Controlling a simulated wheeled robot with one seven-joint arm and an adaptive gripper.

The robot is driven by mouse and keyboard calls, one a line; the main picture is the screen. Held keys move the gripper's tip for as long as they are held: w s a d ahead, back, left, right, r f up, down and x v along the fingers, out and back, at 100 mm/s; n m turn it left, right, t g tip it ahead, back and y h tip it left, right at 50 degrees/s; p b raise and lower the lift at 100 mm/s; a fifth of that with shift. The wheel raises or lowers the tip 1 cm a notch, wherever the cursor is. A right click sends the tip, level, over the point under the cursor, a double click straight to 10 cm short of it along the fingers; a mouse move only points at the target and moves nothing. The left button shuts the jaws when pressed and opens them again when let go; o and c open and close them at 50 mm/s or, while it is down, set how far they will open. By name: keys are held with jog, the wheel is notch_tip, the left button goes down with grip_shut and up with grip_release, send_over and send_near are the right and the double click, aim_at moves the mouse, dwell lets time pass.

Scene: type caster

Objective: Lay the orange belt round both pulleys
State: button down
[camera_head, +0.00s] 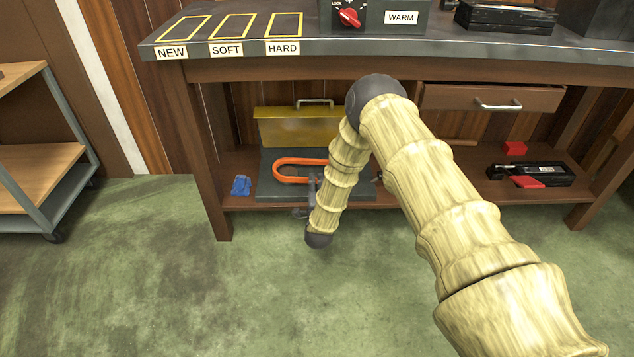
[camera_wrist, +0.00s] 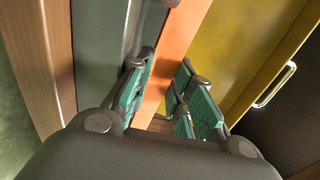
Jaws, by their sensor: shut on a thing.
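The orange belt (camera_head: 298,161) shows as a long U-shaped loop over a dark grey plate (camera_head: 268,190) on the bench's lower shelf. Its rounded end points left; its right end is hidden behind my arm. In the wrist view, the belt (camera_wrist: 182,40) is a wide orange band running between the teal-padded fingers of my gripper (camera_wrist: 164,68), which is shut on it. In the head view, my gripper (camera_head: 312,186) is mostly hidden by my arm, at the belt's right part. I cannot make out either pulley.
A yellow box (camera_head: 290,128) with a handle stands close behind the plate. A blue item (camera_head: 241,185) lies left of it. A black tool (camera_head: 540,173) and red blocks lie farther right. The bench top (camera_head: 330,47) overhangs the shelf; a leg (camera_head: 208,170) stands left.

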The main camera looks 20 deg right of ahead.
jog(key=shift+s+a+f, duration=0.1)
jog(key=shift+s+f, duration=0.05)
jog(key=shift+f, duration=0.3)
jog(key=shift+s+a+f, duration=0.1)
jog(key=shift+f, duration=0.35)
jog(key=c, duration=1.3)
grip_release()
jog(key=shift+s+a+f, duration=0.15)
jog(key=shift+s, duration=0.05)
jog(key=shift+o, duration=0.6)
jog(key=r+v, duration=0.1)
jog(key=v, duration=0.8)
jog(key=shift+s+r, duration=0.25)
jog(key=shift+s, duration=0.2)
jog(key=shift+s+a+r, duration=0.1)
jog(key=shift+s+r, duration=0.1)
jog(key=shift+s, duration=0.35)
